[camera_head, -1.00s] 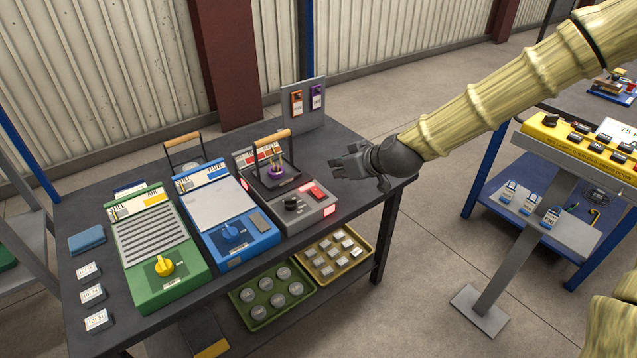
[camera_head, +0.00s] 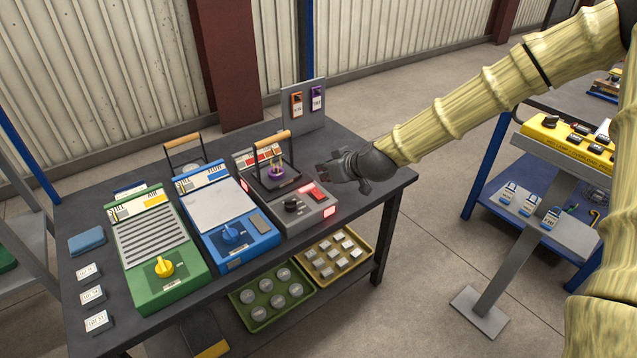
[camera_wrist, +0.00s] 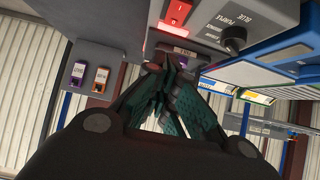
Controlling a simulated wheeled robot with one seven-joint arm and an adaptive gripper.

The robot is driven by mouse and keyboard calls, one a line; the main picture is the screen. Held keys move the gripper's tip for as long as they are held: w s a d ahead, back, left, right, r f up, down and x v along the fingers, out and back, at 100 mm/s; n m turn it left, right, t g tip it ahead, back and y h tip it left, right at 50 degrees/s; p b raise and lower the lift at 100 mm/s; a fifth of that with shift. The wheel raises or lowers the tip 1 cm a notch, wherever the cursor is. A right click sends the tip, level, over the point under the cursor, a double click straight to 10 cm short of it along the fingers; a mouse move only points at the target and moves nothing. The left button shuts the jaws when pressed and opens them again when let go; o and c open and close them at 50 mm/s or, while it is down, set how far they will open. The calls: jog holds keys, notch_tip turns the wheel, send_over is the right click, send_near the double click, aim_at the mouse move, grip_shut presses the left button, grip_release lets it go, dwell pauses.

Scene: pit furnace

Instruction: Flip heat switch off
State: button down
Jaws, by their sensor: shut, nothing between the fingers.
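The red heat switch (camera_head: 317,195) is a rocker on the sloped top of the grey furnace unit (camera_head: 308,219), at its front right. It also shows in the wrist view (camera_wrist: 175,15), with a light mark on it, near the top. A black knob (camera_head: 292,204) sits to its left. My gripper (camera_head: 322,172) is shut and empty, just right of and above the unit, close behind the switch in the head view. In the wrist view my fingertips (camera_wrist: 170,68) meet near the unit's face, below the switch. I cannot tell whether they touch it.
The furnace unit carries a purple crucible (camera_head: 277,170) and a wooden-handled frame (camera_head: 273,139). A blue unit (camera_head: 240,240) and a green unit (camera_head: 160,260) stand to the left. A panel with orange and purple tags (camera_head: 305,105) stands behind. The table's right end is clear.

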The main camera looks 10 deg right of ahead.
aim_at(322, 196)
jog(key=x, duration=0.3)
jog(key=shift+f, duration=0.4)
jog(key=shift+w+a+f, duration=0.1)
jog(key=shift+w+f, duration=0.05)
jog(key=shift+f, duration=0.65)
jog(key=shift+w+a+f, duration=0.1)
jog(key=shift+f, duration=0.7)
jog(key=shift+w+p, duration=0.1)
jog(key=shift+p, duration=0.65)
jog(key=shift+f, duration=0.25)
jog(key=shift+d, duration=0.1)
jog(key=shift+s+d, duration=0.2)
jog(key=shift+s, duration=0.6)
jog(key=shift+r, duration=0.1)
